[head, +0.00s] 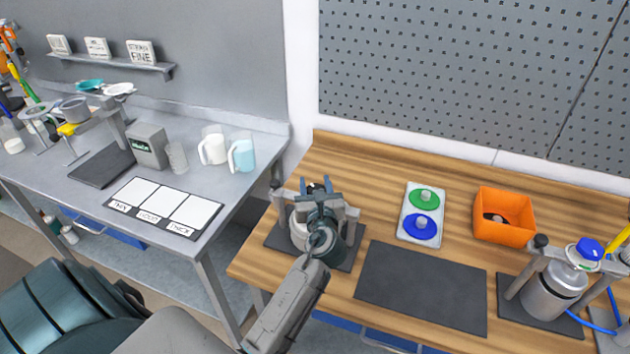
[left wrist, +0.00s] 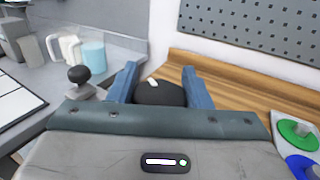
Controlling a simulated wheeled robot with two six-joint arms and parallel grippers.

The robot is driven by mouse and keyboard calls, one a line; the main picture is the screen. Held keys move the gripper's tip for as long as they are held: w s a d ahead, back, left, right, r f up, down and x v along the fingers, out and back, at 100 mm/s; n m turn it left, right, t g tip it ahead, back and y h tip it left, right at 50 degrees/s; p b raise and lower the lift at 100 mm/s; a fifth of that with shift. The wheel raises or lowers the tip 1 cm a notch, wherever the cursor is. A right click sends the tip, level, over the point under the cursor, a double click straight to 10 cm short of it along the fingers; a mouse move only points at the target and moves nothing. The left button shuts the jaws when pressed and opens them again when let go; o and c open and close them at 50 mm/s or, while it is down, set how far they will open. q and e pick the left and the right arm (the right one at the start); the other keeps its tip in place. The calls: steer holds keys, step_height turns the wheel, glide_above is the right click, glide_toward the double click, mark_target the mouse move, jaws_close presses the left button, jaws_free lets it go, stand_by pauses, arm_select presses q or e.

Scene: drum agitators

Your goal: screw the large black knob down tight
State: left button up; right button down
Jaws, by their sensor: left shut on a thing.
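My left gripper (head: 317,188) reaches over a metal drum (head: 299,232) held in a grey clamp frame (head: 351,214) on the wooden bench. In the left wrist view its two blue fingers are closed on either side of a large black knob (left wrist: 160,94) with a white mark on top. The gripper is shut on this knob. In the head view the knob is mostly hidden by the gripper. A smaller round black knob (left wrist: 78,74) stands on a grey post beside it, clear of the fingers. My right gripper is not in view.
A dark mat (head: 422,287) lies right of the frame. Behind it are a panel with green and blue discs (head: 408,229) and an orange bin (head: 504,218). A second drum (head: 548,294) in a frame stands far right. A grey table (head: 225,190) with mugs is left.

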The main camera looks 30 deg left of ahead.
arm_select(q)
steer(key=m+t+h+p, duration=0.2)
steer(key=p, duration=0.1)
steer(key=m+h+p, duration=0.1)
steer(key=h+p, duration=0.1)
steer(key=shift+d+r+t, duration=0.1)
steer(key=shift+r+t, duration=0.2)
steer(key=shift+t, duration=0.1)
steer(key=shift+f+m+h, duration=0.1)
steer(key=shift+m+h, duration=0.4)
steer(key=shift+h, duration=0.2)
steer(key=shift+w+d+f+m+t+h+p, duration=0.15)
steer(key=shift+m+t+h, duration=0.15)
steer(key=shift+h, duration=0.2)
steer(key=shift+f+m+t+h+p, duration=0.1)
steer(key=shift+m+t+h+p, duration=0.1)
steer(key=shift+m+h, duration=0.25)
steer(key=shift+d+m+h, duration=0.1)
steer(key=shift+m+h, duration=0.55)
steer(key=shift+h, duration=0.5)
steer(key=shift+d+r+m+t+h, duration=0.15)
steer(key=shift+m+t+h, duration=0.15)
steer(key=shift+m+h, duration=0.6)
steer(key=o, duration=1)
steer(key=shift+w, duration=0.1)
